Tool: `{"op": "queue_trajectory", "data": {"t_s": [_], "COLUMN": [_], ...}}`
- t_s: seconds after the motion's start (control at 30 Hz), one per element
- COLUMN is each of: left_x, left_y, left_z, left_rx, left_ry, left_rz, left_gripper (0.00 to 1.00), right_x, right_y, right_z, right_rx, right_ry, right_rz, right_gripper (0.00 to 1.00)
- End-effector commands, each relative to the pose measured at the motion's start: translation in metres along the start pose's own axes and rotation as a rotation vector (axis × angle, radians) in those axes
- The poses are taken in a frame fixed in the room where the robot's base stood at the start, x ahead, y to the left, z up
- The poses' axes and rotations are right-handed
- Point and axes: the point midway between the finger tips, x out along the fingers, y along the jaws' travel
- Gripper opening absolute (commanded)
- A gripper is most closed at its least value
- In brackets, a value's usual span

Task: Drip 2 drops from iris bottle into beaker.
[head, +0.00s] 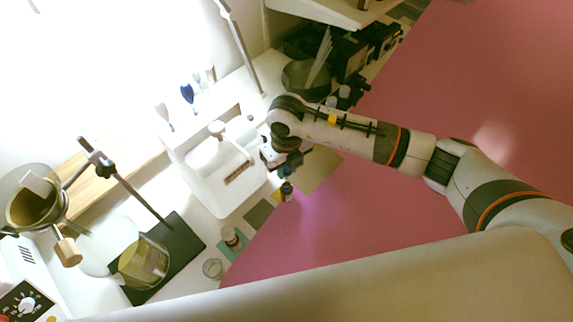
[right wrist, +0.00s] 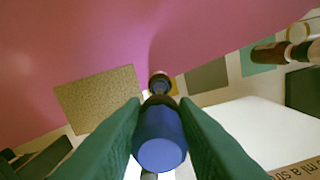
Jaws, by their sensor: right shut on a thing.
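My right gripper (head: 283,160) is shut on a blue dropper cap (right wrist: 160,140), which shows large between the green fingers in the right wrist view. In the head view it is above a small dark bottle (head: 287,191) that stands near the pink edge. That bottle's top also shows in the right wrist view (right wrist: 159,82), just beyond the blue cap. I cannot read its label or tell whether the dropper tip is inside it. A small clear glass beaker (head: 212,268) stands at the lower middle of the head view. My left gripper is not in view.
Another brown bottle (head: 231,238) stands on a green mat (head: 236,250) near the beaker. A grey mat (head: 257,214) and a tan mat (head: 319,171) lie bare. A white appliance (head: 225,180) is close left of my gripper; a stand with a dark base (head: 185,243) is farther left.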

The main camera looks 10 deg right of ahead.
Motion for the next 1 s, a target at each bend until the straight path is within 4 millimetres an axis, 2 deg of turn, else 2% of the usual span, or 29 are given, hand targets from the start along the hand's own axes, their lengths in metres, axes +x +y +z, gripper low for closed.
{"op": "queue_trajectory", "data": {"t_s": [1.0], "left_x": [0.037], "left_y": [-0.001], "left_z": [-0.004], "left_rx": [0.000], "left_ry": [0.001], "left_rz": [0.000], "left_gripper": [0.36], "right_x": [0.043], "right_y": [0.000], "right_z": [0.000], "right_rx": [0.001], "right_ry": [0.001], "right_rz": [0.000], "right_gripper": [0.06]}}
